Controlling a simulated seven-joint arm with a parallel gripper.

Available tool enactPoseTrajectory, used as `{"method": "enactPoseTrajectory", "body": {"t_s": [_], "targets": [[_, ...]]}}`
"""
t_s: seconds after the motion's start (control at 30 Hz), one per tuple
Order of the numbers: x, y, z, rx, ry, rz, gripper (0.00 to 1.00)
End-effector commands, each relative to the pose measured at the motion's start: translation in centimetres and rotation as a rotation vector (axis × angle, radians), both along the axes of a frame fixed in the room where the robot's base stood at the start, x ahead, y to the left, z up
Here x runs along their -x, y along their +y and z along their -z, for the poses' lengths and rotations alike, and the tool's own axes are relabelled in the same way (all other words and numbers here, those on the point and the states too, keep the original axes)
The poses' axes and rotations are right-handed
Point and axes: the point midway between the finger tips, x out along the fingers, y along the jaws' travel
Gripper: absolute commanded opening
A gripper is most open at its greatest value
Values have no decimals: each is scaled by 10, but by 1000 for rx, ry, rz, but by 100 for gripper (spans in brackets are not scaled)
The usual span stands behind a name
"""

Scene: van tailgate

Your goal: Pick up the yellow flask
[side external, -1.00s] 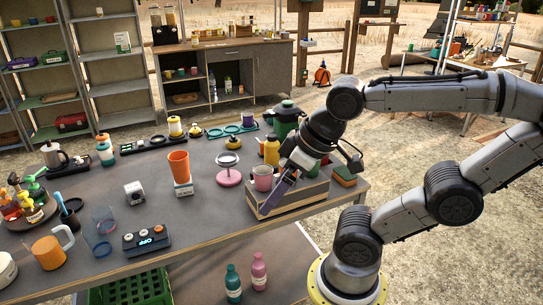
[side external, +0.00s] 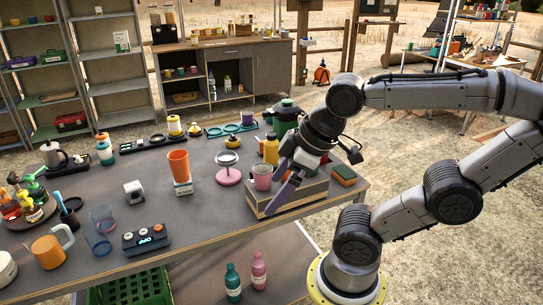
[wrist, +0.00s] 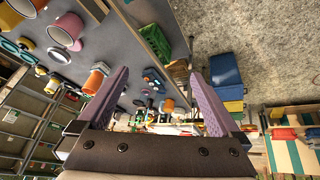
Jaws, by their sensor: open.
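The yellow flask (side external: 271,150) stands upright on the grey table in the side view, behind a pink mug (side external: 262,177) and just left of my wrist. A yellow-orange body (wrist: 25,8), probably the flask, shows at the top left edge of the wrist view, partly cut off. My gripper (side external: 279,183) has purple fingers, spread apart and tilted downward, in front of the flask over a low wooden box (side external: 311,195). In the wrist view nothing lies between the fingers (wrist: 158,78). The flask's lower part is hidden by the mug.
A dark green pot (side external: 286,118) stands behind the flask. A sponge (side external: 344,174) sits at the box's right end. A pink round stand (side external: 229,173) and an orange cup (side external: 179,165) are to the left. The table's front edge runs close to the box.

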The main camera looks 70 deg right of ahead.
Motion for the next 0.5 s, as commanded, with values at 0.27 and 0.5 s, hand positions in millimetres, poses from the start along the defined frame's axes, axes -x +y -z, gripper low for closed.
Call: {"method": "enactPoseTrajectory", "body": {"t_s": [0.27,0.5], "targets": [[-54,-23,-64,379,-11,-520,100],[-135,-93,-98,658,163,-884,100]]}}
